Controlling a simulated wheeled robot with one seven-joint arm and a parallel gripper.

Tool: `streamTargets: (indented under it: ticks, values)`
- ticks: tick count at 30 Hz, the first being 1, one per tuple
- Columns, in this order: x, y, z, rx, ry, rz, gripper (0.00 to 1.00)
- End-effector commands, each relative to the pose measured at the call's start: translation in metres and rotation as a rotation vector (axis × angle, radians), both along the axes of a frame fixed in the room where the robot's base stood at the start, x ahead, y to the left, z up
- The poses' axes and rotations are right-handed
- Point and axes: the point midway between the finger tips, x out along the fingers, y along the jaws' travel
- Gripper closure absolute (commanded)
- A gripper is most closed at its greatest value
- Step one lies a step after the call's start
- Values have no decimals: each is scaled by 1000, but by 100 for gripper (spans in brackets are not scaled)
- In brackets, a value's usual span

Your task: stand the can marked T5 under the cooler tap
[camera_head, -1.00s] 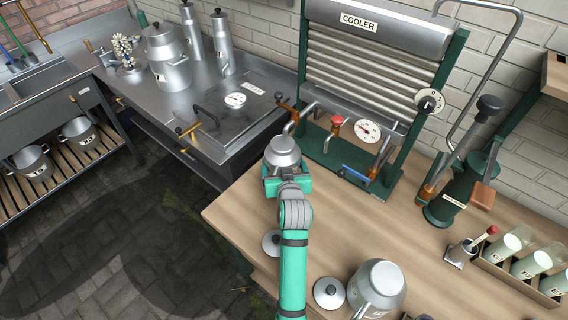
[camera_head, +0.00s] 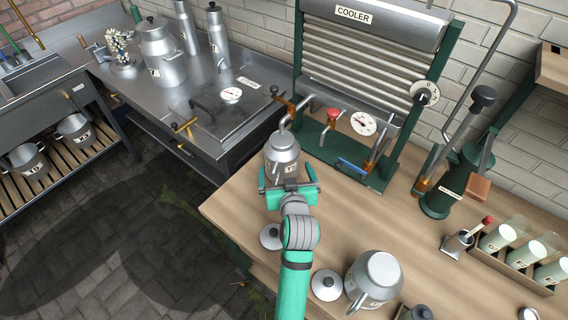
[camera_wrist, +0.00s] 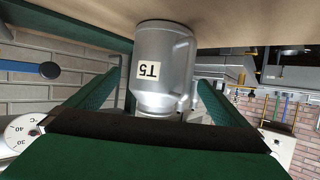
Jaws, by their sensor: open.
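The silver can marked T5 (camera_head: 283,160) stands upright on the wooden counter, at the front left of the cooler. The cooler tap's spout (camera_head: 285,124) comes down at the can's top; whether it is exactly over the mouth I cannot tell. My gripper (camera_head: 288,183) is open on the near side of the can, with a finger towards each side. In the wrist view, which is upside down, the can (camera_wrist: 165,70) shows its T5 label between the spread fingers (camera_wrist: 163,95), with gaps at both sides.
The cooler (camera_head: 362,75) stands behind, with a red knob (camera_head: 333,113), a gauge (camera_head: 363,123) and a blue-handled valve (camera_head: 352,167). A larger can (camera_head: 375,280) and loose lids (camera_head: 327,284) are on the near counter. A rack of bottles (camera_head: 520,268) is at right.

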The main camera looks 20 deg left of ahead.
Motion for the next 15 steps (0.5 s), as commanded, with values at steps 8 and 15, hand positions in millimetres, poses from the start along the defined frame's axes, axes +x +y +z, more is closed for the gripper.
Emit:
streamTargets:
  ticks: [8, 15]
  values:
    - [-29, -13, 13, 0, 0, 0, 0]
    - [-32, -21, 15, 0, 0, -9, 0]
